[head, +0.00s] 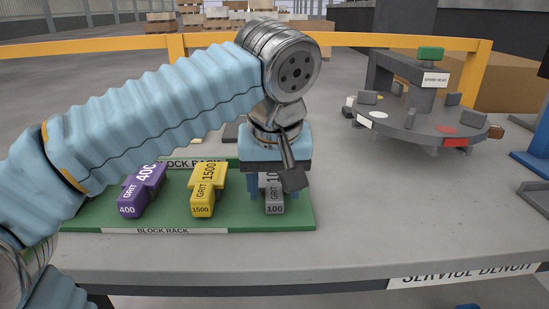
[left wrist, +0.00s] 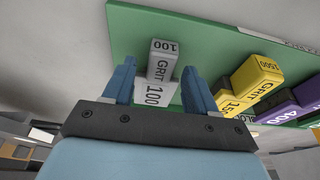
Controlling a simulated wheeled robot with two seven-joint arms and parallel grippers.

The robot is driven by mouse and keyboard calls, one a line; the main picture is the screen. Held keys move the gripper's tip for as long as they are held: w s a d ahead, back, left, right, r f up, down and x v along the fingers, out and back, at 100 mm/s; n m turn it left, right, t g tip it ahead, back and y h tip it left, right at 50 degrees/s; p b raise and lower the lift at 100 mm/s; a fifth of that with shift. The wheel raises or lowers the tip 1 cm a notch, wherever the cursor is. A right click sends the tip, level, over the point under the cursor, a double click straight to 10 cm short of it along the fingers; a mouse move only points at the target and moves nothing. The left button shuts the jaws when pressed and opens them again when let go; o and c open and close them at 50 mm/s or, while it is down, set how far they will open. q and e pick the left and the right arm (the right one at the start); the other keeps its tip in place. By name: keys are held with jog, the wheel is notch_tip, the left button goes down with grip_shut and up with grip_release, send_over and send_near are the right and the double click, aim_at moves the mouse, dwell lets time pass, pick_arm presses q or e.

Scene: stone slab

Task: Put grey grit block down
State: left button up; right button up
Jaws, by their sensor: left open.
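The grey grit block (head: 275,204), marked 100, sits at the right end of the green block rack (head: 304,214). My left gripper (head: 272,190) is above it, pointing down, with its blue fingers apart on either side of the block. In the left wrist view the grey block (left wrist: 162,62) shows between the two open fingers (left wrist: 160,76), with a gap at each side. My arm hides the block's upper part in the head view. My right gripper is in neither view.
A yellow 1500 block (head: 205,194) and a purple 400 block (head: 138,192) sit on the rack to the left. A round grey turntable (head: 418,122) stands at the back right of the service bench (head: 400,215). The bench's front right is clear.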

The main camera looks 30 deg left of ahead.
pick_arm(q)
jog(key=p+v, duration=0.2)
jog(key=v, duration=0.9)
dwell(1.3)
